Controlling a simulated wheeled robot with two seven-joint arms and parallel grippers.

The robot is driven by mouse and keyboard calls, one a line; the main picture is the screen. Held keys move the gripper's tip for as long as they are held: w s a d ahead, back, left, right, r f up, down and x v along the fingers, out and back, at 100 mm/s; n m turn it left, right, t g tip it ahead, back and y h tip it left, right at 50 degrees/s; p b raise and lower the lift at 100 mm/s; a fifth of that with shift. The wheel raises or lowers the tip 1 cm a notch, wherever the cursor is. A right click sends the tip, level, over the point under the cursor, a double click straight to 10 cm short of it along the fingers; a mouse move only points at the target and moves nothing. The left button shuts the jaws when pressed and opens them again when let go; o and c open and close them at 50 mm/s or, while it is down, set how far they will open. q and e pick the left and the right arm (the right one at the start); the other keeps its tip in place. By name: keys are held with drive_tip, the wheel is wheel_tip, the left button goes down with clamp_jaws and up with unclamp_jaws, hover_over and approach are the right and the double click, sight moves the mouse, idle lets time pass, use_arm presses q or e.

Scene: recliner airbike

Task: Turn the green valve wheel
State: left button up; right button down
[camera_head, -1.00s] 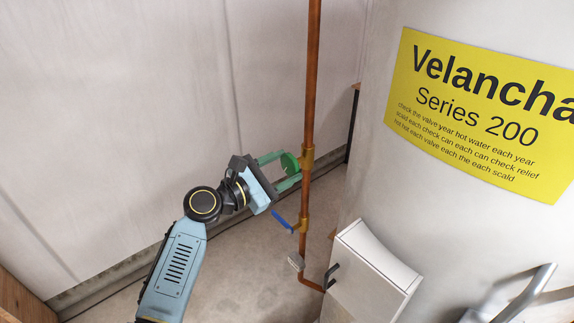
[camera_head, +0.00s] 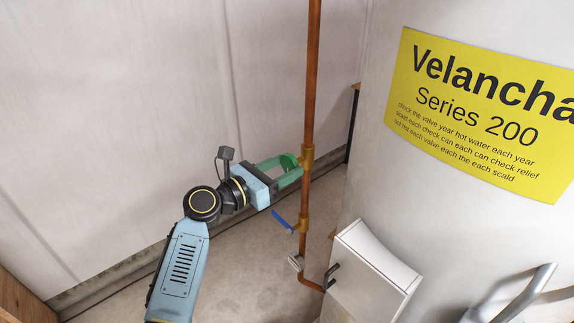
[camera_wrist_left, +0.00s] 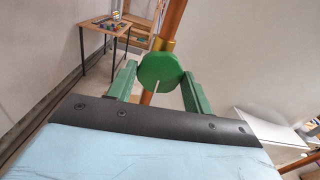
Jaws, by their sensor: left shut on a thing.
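The green valve wheel (camera_wrist_left: 160,72) shows in the left wrist view as a flat, many-sided disc with a pale line on its face. It sits in front of a brass fitting on the copper pipe (camera_head: 312,80). My left gripper (camera_head: 291,169) has green fingers and is shut on the wheel, one finger on each side of it. In the head view the fingers hide much of the wheel (camera_head: 289,160). My right gripper is not in view.
A blue lever handle (camera_head: 282,221) sits lower on the pipe. A white box (camera_head: 372,268) and a large pale tank with a yellow label (camera_head: 480,110) stand to the right. A small table (camera_wrist_left: 102,43) shows in the left wrist view.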

use_arm(q)
drive_tip(key=shift+n, duration=0.3)
drive_tip(key=n, duration=0.3)
drive_tip(key=o, duration=0.5)
drive_tip(key=shift+o, duration=0.2)
drive_tip(key=shift+v, duration=2.55)
